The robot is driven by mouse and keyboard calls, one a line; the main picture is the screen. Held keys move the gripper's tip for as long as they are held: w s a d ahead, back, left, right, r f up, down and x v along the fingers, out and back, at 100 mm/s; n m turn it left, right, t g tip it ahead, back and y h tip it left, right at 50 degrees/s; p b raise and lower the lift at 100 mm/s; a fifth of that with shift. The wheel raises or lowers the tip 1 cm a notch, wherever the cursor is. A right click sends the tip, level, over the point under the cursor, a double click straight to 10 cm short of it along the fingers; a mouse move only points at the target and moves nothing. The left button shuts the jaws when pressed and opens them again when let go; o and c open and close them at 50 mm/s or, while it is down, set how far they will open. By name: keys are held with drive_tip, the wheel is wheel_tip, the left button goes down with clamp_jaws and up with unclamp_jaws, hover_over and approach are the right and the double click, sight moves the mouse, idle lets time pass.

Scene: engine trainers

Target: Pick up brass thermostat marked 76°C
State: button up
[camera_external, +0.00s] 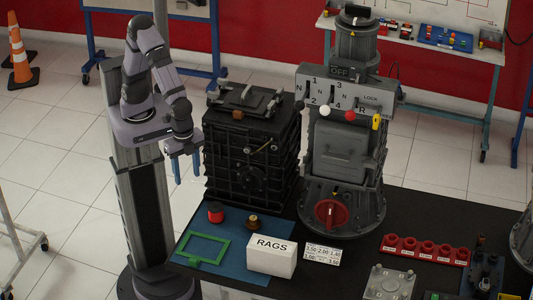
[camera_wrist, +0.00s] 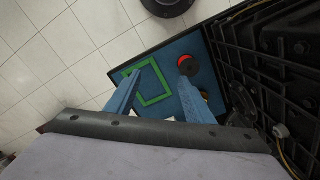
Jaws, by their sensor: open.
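A small brass thermostat (camera_external: 252,222) with a dark wider base stands on the blue mat, behind the RAGS box. Its marking is too small to read. In the wrist view a bit of brass (camera_wrist: 205,96) shows at the right finger's edge, mostly hidden by that finger. My gripper (camera_external: 186,168) hangs in the air left of the black engine block, above and to the left of the mat. Its blue fingers are apart with nothing between them; they also show in the wrist view (camera_wrist: 160,78).
The blue mat (camera_external: 232,266) also bears a red-and-black cylinder (camera_external: 215,212), a green frame (camera_external: 203,249) and the white RAGS box (camera_external: 272,257). The tall black engine block (camera_external: 252,150) stands close behind them. A grey gearbox unit (camera_external: 342,165) stands to its right.

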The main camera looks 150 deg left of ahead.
drive_tip(key=w+a+f+n+b, duration=0.2)
drive_tip(key=w+a+f+b, duration=0.1)
drive_tip(key=w+a+f, duration=0.6)
drive_tip(key=n+b, duration=0.1)
drive_tip(key=b, duration=0.1)
hover_over(253, 217)
drive_tip(key=f, duration=0.5)
drive_tip(key=shift+w+a, duration=0.15)
drive_tip(key=shift+a, duration=0.05)
drive_tip(key=shift+d+f+p, duration=0.1)
drive_tip(key=shift+f+p, duration=0.3)
drive_tip(key=shift+f, duration=0.55)
drive_tip(key=shift+d+f+p, duration=0.1)
drive_tip(key=shift+f+p, duration=1.2)
drive_tip(key=shift+f, duration=1.35)
drive_tip(key=c, duration=0.7)
